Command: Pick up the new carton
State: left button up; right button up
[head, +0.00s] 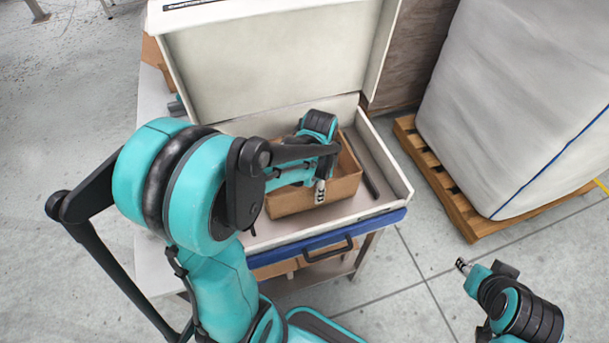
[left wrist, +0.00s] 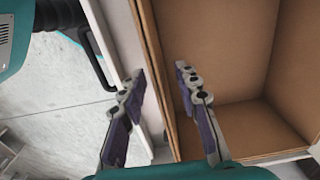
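An open brown carton (head: 290,203) sits inside a white lidded case on a table. In the left wrist view the carton (left wrist: 225,50) looks empty where its inside shows. My left gripper (head: 320,191) is at the carton's near wall, and my left arm hides part of the carton. In the left wrist view my left gripper (left wrist: 160,80) is open. One finger is on the carton's inner side and the other outside, with the wall's top edge between them and gaps showing. My right gripper (head: 463,266) is low at the right, away from the carton; its fingers are too small to read.
The white case (head: 398,183) has its lid (head: 275,60) raised behind the carton. A dark bar (head: 368,180) lies right of the carton. A blue edge with a handle (head: 328,250) runs along the front. A large white sack (head: 520,110) stands on a wooden pallet (head: 440,190) at right.

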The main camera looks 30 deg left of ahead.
pick_arm(q)
notch_tip(320, 180, down, 2)
jog(key=shift+f, duration=0.15)
grip_shut()
